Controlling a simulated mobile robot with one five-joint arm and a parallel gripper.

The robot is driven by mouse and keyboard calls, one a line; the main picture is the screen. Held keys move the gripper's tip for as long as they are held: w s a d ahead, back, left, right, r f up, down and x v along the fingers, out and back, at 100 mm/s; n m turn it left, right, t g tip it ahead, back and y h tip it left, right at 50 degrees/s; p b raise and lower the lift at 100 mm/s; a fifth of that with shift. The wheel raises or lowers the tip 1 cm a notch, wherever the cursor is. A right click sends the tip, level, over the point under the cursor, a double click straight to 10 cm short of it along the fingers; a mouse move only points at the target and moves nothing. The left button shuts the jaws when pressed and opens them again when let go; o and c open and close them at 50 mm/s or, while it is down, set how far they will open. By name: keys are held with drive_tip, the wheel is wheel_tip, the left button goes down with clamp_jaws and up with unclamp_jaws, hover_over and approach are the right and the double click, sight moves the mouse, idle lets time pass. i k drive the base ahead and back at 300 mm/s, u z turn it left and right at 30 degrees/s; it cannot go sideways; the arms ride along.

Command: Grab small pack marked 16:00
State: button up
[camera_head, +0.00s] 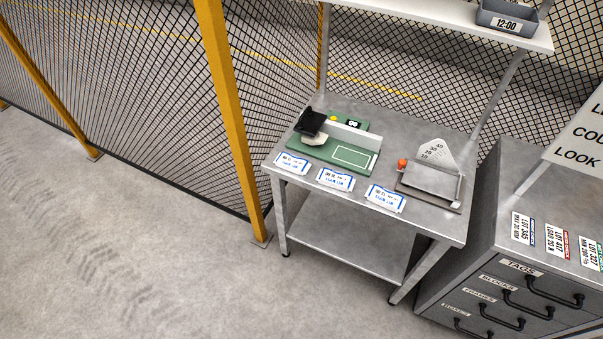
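No pack that reads 16:00 can be made out. Three small white, blue-edged pieces lie in a row along the front edge of the metal table: a left one (292,163), a middle one (336,180) and a right one (385,198). Their print is too small to read, and I cannot tell whether they are packs or cards. A grey bin (490,20) marked 12:00 sits on the white upper shelf (440,22) at the top right; its contents cannot be made out. My gripper is not in view.
The metal table (290,187) also carries a green board (305,150) with a black device (312,122), and a dial scale (430,182). A drawer cabinet (480,245) with LOT cards stands at right. A yellow post (232,120) and mesh fence stand left. Floor at lower left is clear.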

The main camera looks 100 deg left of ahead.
sight(344, 182)
drive_tip(key=u, duration=2.55)
drive_tip(key=k, duration=1.5)
drive_tip(key=u, duration=0.35)
drive_tip(key=i, duration=1)
